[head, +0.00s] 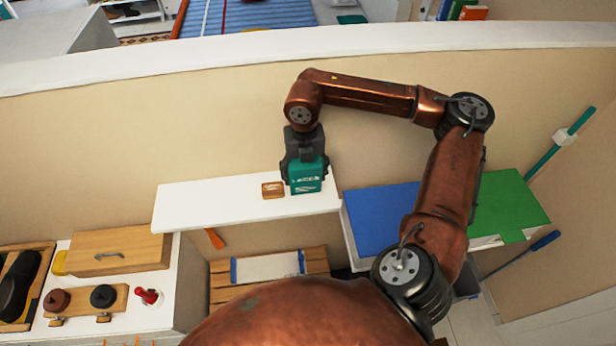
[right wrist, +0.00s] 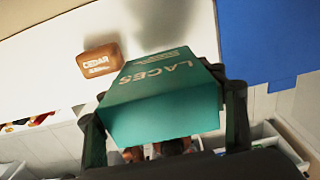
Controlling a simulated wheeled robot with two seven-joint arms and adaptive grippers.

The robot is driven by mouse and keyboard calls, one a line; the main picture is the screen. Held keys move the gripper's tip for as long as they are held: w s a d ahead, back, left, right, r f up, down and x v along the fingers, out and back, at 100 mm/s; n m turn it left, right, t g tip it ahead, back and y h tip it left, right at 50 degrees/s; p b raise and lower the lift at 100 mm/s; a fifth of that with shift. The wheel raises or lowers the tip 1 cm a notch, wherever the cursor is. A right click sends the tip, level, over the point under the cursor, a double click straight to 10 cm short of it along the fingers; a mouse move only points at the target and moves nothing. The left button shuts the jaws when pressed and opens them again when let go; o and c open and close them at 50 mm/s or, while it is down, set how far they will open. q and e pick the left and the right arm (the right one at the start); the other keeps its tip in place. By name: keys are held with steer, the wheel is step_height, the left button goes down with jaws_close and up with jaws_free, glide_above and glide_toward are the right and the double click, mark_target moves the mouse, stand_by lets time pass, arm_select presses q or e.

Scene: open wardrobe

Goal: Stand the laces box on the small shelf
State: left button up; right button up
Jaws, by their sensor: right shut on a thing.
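The laces box (head: 306,180) is a small teal box with white lettering. My right gripper (head: 303,165) comes down from above and is shut on it. In the right wrist view the box (right wrist: 165,95) fills the middle, with LACES readable and a finger on each side. In the head view it is upright at the right part of the small white shelf (head: 210,205). I cannot tell whether its bottom touches the shelf. My left gripper is not in view.
A brown cedar block (head: 272,190) lies on the shelf just left of the box; it also shows in the right wrist view (right wrist: 100,60). A blue panel (head: 382,218) and a green panel (head: 508,203) lie to the right. The shelf's left part is clear.

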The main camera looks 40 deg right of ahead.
mark_target(308, 182)
steer(key=shift+w+d+f, duration=0.1)
steer(key=shift+d+f, duration=0.35)
steer(key=shift+f, duration=0.1)
steer(key=f, duration=0.1)
steer(key=f+p, duration=0.1)
steer(key=f, duration=0.1)
steer(key=shift+d, duration=0.4)
steer(key=shift+w+f, duration=0.1)
steer(key=shift+f, duration=0.4)
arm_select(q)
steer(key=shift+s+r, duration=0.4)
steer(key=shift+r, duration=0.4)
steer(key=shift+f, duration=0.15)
arm_select(e)
steer(key=shift+f, duration=0.1)
steer(key=shift+f, duration=0.15)
steer(key=o, duration=1.2)
steer(key=shift+o, duration=0.2)
steer(key=shift+r, duration=0.2)
